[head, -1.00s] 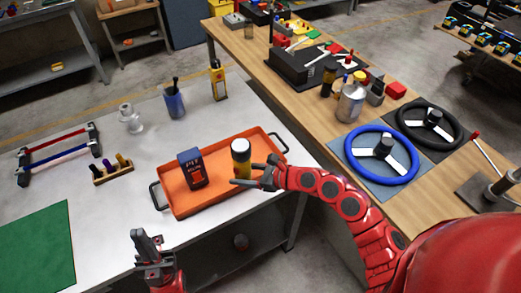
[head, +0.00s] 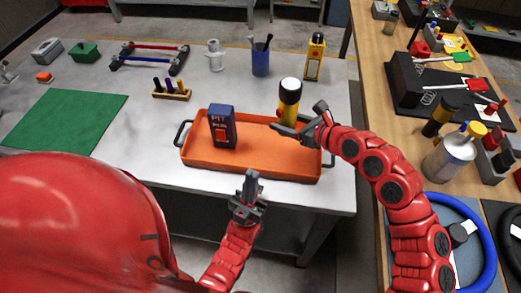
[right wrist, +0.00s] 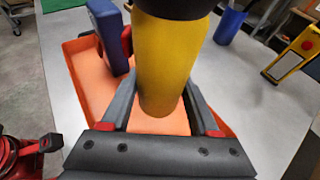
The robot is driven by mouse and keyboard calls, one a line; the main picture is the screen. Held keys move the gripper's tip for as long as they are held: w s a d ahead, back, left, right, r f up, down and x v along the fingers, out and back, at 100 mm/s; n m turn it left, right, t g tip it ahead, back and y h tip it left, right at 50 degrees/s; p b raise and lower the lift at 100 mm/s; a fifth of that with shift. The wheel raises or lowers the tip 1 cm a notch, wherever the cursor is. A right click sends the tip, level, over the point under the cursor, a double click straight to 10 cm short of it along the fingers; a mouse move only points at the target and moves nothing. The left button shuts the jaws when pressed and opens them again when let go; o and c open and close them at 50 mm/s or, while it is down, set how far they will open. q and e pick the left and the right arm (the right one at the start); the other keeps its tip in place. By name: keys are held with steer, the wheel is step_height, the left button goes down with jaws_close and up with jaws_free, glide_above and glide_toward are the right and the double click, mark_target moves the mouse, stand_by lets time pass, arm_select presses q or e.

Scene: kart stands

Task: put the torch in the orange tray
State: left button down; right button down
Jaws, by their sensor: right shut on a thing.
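The torch (head: 289,97), yellow with a black head, stands upright at the right part of the orange tray (head: 270,164). My right gripper (head: 297,121) is shut on it. In the right wrist view the torch's yellow body (right wrist: 168,60) is between the two fingers, with the orange tray floor (right wrist: 155,125) below it. I cannot tell whether its lower end touches the tray. My left gripper (head: 248,190) is empty in front of the tray's front edge; its finger gap is not clear.
Behind are a blue pen cup (head: 261,60), a yellow bottle-like item (head: 314,57) and a wooden marker holder (head: 172,94). A green mat (head: 65,121) lies left.

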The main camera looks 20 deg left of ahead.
glide_above(283, 151)
step_height(283, 151, down, 5)
steer(key=shift+w+f+p, duration=0.1)
steer(key=shift+p, duration=0.35)
step_height(283, 151, down, 4)
steer(key=shift+a+r, duration=0.15)
steer(key=shift+r, duration=0.1)
steer(key=shift+f, duration=0.3)
steer(key=shift+f, duration=0.15)
steer(key=shift+c, duration=0.7)
jaws_free()
